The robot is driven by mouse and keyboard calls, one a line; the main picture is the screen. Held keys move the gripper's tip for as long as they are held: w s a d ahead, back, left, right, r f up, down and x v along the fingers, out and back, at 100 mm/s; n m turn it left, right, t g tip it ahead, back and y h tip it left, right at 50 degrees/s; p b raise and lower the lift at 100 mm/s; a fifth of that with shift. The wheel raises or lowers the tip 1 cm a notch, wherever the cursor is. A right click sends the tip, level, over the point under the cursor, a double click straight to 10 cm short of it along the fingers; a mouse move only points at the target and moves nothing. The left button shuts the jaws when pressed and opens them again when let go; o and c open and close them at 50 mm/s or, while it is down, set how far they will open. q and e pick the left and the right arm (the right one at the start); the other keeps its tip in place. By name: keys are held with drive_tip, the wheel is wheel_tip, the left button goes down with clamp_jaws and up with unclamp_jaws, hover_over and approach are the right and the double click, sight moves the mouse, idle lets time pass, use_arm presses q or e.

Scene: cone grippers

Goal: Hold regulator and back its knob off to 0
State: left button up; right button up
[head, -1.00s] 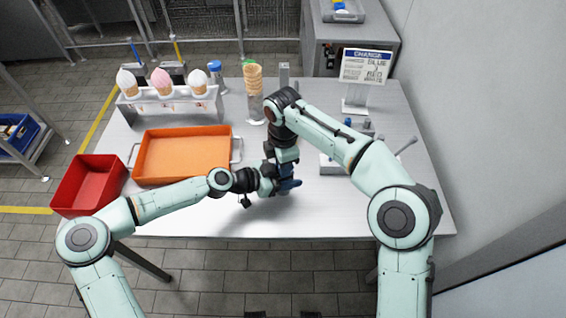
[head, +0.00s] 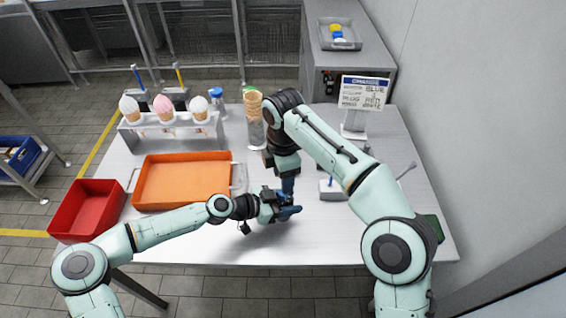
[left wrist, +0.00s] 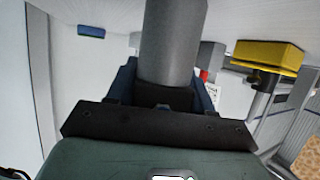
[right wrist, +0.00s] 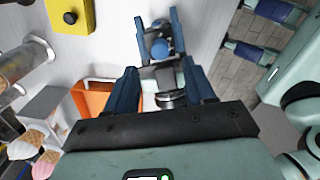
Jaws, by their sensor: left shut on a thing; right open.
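My left gripper (head: 290,211) is shut low over the front middle of the table. In the left wrist view, a thick grey cylinder (left wrist: 172,45), apparently the regulator's body, stands between its blue fingers. In the right wrist view, a round blue knob (right wrist: 161,48) shows between the left gripper's fingers. My right gripper (head: 287,186) points down just above the left one. Its fingers are open and empty in the right wrist view (right wrist: 161,88), with the knob beyond the tips, apart from them. I cannot read any setting on the regulator; the grippers hide it in the head view.
An orange tray (head: 146,199) and a red bin (head: 86,208) are at left. Behind stand a cone rack (head: 172,140), stacked cones (head: 253,104) and a sign (head: 364,92). A yellow box with a black button (right wrist: 75,12) is near.

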drive_tip(key=shift+r, duration=2.75)
wheel_tip(320, 180, down, 12)
drive_tip(key=n, duration=0.3)
drive_tip(key=shift+r+n, duration=0.1)
drive_tip(key=shift+n, duration=0.2)
clamp_jaws()
